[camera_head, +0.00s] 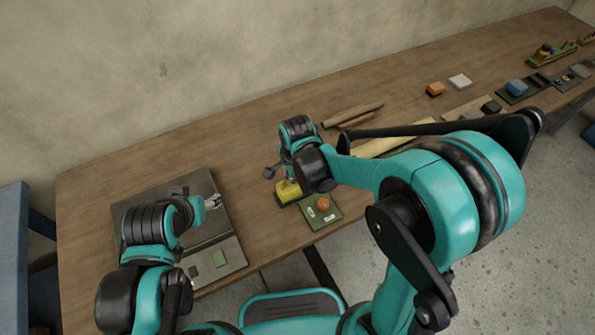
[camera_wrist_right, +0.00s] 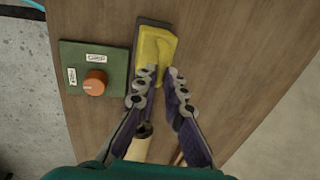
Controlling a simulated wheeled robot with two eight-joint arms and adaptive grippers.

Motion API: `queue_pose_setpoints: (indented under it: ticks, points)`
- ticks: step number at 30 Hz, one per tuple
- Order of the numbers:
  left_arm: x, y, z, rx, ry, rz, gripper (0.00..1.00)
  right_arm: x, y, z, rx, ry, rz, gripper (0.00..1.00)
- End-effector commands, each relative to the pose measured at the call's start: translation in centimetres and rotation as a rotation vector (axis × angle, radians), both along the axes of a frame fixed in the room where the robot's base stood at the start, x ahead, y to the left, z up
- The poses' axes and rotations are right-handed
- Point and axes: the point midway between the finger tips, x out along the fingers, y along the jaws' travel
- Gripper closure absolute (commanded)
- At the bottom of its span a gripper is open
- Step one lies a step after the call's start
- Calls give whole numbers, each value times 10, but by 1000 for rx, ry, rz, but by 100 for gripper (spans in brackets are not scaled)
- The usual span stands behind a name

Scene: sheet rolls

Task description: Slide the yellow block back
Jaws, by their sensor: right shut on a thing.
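The yellow block (camera_head: 289,190) sits on a dark base on the wooden table, beside a green panel. In the right wrist view the yellow block (camera_wrist_right: 157,48) lies on its dark base (camera_wrist_right: 140,24). My right gripper (camera_wrist_right: 161,74) has its fingertips shut on the near end of the block. In the head view the right gripper (camera_head: 290,179) is over the block, and its wrist hides part of it. My left gripper (camera_head: 214,201) is above a dark grey board at the left, away from the block; its opening is too small to judge.
The green panel (camera_head: 318,216) with an orange knob (camera_head: 323,203) stands close to the block. Brown rolls (camera_head: 352,114) lie behind my right arm. Orange (camera_head: 436,89) and white (camera_head: 460,81) blocks lie farther right. The table between board and wall is clear.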

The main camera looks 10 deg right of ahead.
Motion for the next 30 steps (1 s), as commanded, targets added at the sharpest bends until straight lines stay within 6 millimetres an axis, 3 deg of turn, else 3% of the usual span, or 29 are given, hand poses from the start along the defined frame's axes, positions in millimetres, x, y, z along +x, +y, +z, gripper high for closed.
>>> queue_pose_setpoints:
  ticks: [4,7,20,30]
  points:
    - [0,0,0,0,0,0,46,-1,3,0,8,4,4,100]
    - [0,0,0,0,0,0,46,-2,3,0,8,4,4,69]
    - [0,0,0,0,0,0,46,-3,1,9,5,3,2,69]
    - [0,0,0,0,0,0,46,-16,-3,77,6,3,3,69]
